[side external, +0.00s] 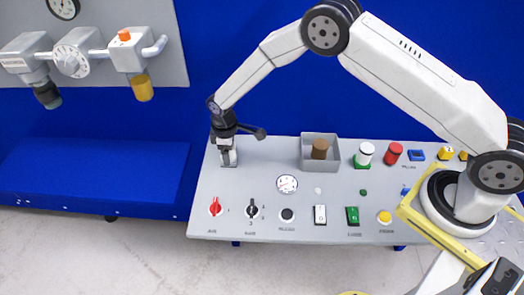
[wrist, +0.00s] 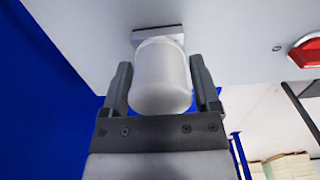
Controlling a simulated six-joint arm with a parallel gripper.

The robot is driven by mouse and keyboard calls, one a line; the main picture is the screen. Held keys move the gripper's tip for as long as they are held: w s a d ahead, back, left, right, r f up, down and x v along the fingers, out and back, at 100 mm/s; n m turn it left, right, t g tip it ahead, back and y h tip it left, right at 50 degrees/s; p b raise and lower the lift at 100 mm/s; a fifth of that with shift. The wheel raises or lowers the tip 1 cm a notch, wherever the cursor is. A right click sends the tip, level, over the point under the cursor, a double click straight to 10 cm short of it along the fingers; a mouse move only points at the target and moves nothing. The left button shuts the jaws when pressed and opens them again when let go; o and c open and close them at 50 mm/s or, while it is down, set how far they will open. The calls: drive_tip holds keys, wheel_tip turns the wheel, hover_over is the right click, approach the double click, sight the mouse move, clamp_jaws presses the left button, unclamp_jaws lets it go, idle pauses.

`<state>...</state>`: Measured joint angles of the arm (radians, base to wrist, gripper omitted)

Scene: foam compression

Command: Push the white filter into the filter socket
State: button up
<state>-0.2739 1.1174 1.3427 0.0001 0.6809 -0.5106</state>
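The white filter (wrist: 162,80) is a pale, rounded cylinder between the two fingers of my gripper (wrist: 161,62) in the wrist view. The fingers lie close along its sides and look shut on it. Its far end is at the square, light plate of the filter socket (wrist: 157,34) on the panel. How deep it sits in the socket is hidden. In the side external view my gripper (side external: 228,152) points down at the left back of the grey panel. The filter is small and mostly hidden there, and the socket (side external: 229,163) shows only as a small block under the fingers.
The grey panel (side external: 260,218) carries a red knob (side external: 215,207), a black knob (side external: 252,208), a gauge (side external: 287,184) and several switches. A grey open box (side external: 307,163) with a brown cylinder (side external: 320,149) stands right of my gripper. A blue bench (side external: 95,170) is at left.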

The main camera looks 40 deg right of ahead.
drive_tip(key=shift+o, duration=0.8)
drive_tip(key=shift+r, duration=0.15)
drive_tip(key=shift+r, duration=3.75)
drive_tip(key=shift+s+d+r, duration=0.15)
drive_tip(key=shift+d+r, duration=0.1)
drive_tip(key=shift+r, duration=0.1)
drive_tip(key=s+d+r+m+t, duration=0.1)
drive_tip(key=s+d+r+m, duration=0.2)
drive_tip(key=s, duration=0.4)
drive_tip(key=s+d+r+m, duration=0.3)
drive_tip(key=s+d, duration=0.3)
drive_tip(key=s, duration=0.2)
drive_tip(key=s+d+r+m+t, duration=0.1)
drive_tip(key=s+d+r+m, duration=0.2)
drive_tip(key=s, duration=0.5)
drive_tip(key=shift+d+r+t, duration=0.3)
drive_tip(key=shift+d+r, duration=0.25)
drive_tip(key=shift+d, duration=0.45)
